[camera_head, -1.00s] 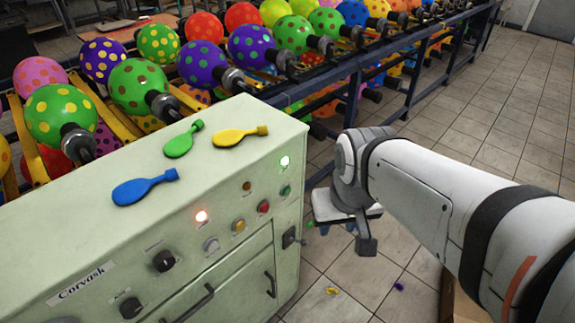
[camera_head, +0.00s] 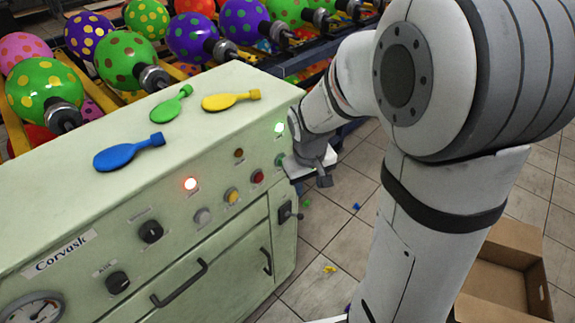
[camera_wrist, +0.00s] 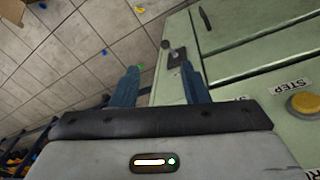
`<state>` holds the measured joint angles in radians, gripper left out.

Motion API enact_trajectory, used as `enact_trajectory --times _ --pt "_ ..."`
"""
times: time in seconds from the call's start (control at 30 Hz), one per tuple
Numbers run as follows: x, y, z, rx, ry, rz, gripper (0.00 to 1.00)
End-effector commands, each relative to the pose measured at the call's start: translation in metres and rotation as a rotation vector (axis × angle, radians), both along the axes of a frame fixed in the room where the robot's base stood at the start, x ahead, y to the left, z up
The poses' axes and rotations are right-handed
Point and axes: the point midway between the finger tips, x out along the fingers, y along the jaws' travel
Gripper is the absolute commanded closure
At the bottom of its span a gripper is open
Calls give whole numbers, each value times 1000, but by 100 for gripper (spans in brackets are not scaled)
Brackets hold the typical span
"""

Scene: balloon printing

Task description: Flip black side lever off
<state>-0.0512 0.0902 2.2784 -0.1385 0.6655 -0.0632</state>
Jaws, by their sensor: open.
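The black side lever (camera_head: 288,213) sits on a dark plate at the right end of the pale green machine's front (camera_head: 200,240). In the wrist view the lever (camera_wrist: 174,50) shows ahead of my fingers, with a grey knob end on its left. My gripper (camera_wrist: 160,88) is open, with two blue fingers and nothing between them. The lever lies just beyond the fingertips and appears apart from them. In the head view my gripper (camera_head: 318,178) is beside the machine's right edge, above the lever; its fingers are largely hidden there.
Blue (camera_head: 130,152), green (camera_head: 172,104) and yellow (camera_head: 230,100) flat balloons lie on the machine top. A yellow button (camera_wrist: 304,104) is at the wrist view's right. A cardboard box (camera_head: 500,280) stands on the floor. Spotted balloons on a rack (camera_head: 290,65) are behind.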

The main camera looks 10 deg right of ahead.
Motion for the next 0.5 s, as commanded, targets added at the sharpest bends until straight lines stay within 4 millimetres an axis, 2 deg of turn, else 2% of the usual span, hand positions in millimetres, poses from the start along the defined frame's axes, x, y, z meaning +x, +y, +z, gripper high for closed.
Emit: enact_trajectory --times 0.03,0.2,0.33,0.5 --pt "12 1 -33 -9 23 23 59" --pt "44 4 -101 -29 63 98 59" --pt "56 6 -137 -36 81 136 59" --pt "63 7 -158 -40 89 157 59"
